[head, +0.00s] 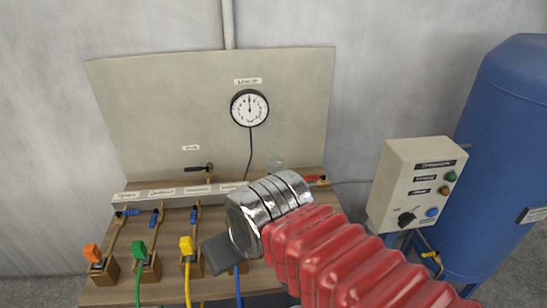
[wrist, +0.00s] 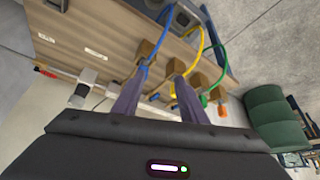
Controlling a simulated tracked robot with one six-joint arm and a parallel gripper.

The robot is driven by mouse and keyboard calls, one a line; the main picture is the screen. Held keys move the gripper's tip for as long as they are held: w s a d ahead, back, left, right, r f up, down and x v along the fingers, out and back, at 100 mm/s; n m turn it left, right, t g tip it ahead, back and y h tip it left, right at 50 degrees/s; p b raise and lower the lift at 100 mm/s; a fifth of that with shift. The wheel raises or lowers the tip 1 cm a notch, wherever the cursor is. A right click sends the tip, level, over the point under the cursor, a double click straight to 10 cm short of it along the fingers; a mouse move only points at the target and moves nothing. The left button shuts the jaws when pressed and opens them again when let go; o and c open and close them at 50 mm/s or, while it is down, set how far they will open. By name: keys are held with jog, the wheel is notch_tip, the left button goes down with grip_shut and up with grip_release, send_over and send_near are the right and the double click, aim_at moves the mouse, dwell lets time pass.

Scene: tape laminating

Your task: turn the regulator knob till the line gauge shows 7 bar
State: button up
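The line gauge (head: 249,108) is a round white dial with a black rim on the back panel in the head view. Its needle points about straight up; the numbers are too small to read. In the head view a rounded grey top (head: 275,163), perhaps the same part, peeks out behind my wrist. My gripper (wrist: 161,76) is open and empty, its two fingers apart, clear of that fitting.
Orange (head: 92,252), green (head: 139,248) and yellow (head: 186,245) hose couplings stand on the wooden bench front. Blue-handled valves (head: 194,215) and a red-handled valve (head: 313,178) line the manifold. A control box (head: 415,185) and blue tank (head: 507,150) stand right.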

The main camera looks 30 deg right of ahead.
jog(key=shift+o, duration=0.8)
jog(key=shift+w+d+r, duration=0.1)
jog(key=shift+w+r, duration=0.15)
jog(key=o, duration=0.4)
jog(key=shift+n+g+h, duration=0.3)
jog(key=shift+n+g, duration=0.3)
jog(key=shift+g, duration=0.1)
jog(key=w+d+r, duration=0.1)
jog(key=w+r, duration=0.1)
jog(key=w+d+r, duration=0.2)
jog(key=w, duration=0.1)
jog(key=w+d+r, duration=0.1)
jog(key=w+r, duration=0.1)
jog(key=w, duration=0.1)
jog(key=shift+d+r, duration=0.25)
jog(key=shift+r, duration=0.15)
jog(key=shift+c, duration=0.2)
jog(key=w+d+r+n+g, duration=0.1)
jog(key=w+d+r, duration=0.3)
jog(key=w+d, duration=0.3)
jog(key=n+g, duration=0.3)
send_over(275, 161)
notch_tip(275, 161, down, 3)
jog(key=shift+f, duration=0.1)
jog(key=shift+f, duration=0.15)
notch_tip(275, 161, down, 14)
jog(key=shift+r, duration=0.25)
